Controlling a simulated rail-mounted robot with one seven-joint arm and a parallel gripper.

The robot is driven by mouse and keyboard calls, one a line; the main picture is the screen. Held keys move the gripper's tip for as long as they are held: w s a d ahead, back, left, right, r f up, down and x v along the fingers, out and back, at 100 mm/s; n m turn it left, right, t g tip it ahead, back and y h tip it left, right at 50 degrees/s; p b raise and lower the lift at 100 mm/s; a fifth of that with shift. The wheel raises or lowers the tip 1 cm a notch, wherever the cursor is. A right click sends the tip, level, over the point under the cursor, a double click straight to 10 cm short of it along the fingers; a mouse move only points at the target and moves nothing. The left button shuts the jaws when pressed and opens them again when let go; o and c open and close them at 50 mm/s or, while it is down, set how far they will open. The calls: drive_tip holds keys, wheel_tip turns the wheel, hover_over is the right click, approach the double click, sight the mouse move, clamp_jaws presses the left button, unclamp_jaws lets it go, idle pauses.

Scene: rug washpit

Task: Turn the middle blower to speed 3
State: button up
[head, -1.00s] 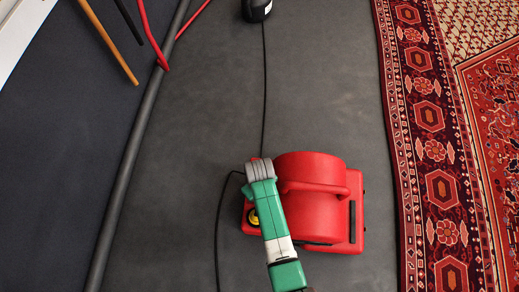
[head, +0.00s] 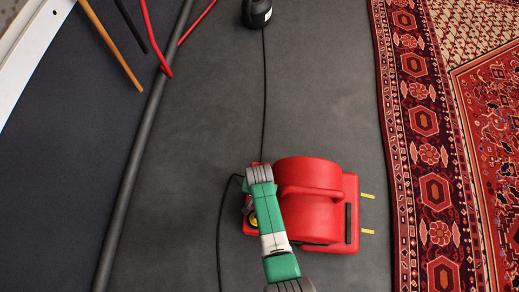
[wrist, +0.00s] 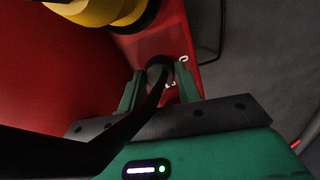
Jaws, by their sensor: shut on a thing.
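A red blower (head: 312,215) stands on the grey floor in the head view, with my arm over its left side. My gripper (wrist: 160,82) shows in the wrist view, its two green fingers shut on a black knob (wrist: 158,67) on the blower's red side panel (wrist: 178,40). Small white marks sit beside the knob; I cannot read which speed it points to. A yellow round part (wrist: 95,10) lies above it. In the head view my fingertips and the knob are hidden.
A dark cable (head: 264,90) runs from a black object (head: 257,13) at the top towards the blower. A patterned rug (head: 425,120) lies to the right. A dark pipe (head: 140,150) and several poles lie left. Floor between pipe and blower is mostly clear.

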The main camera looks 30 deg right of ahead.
drive_tip(key=m, duration=0.4)
drive_tip(key=shift+p, duration=0.4)
drive_tip(key=shift+m, duration=2.2)
drive_tip(key=o, duration=1)
drive_tip(key=shift+c, duration=0.2)
wheel_tip(320, 180, up, 8)
drive_tip(key=p, duration=0.5)
drive_tip(key=shift+f, duration=0.1)
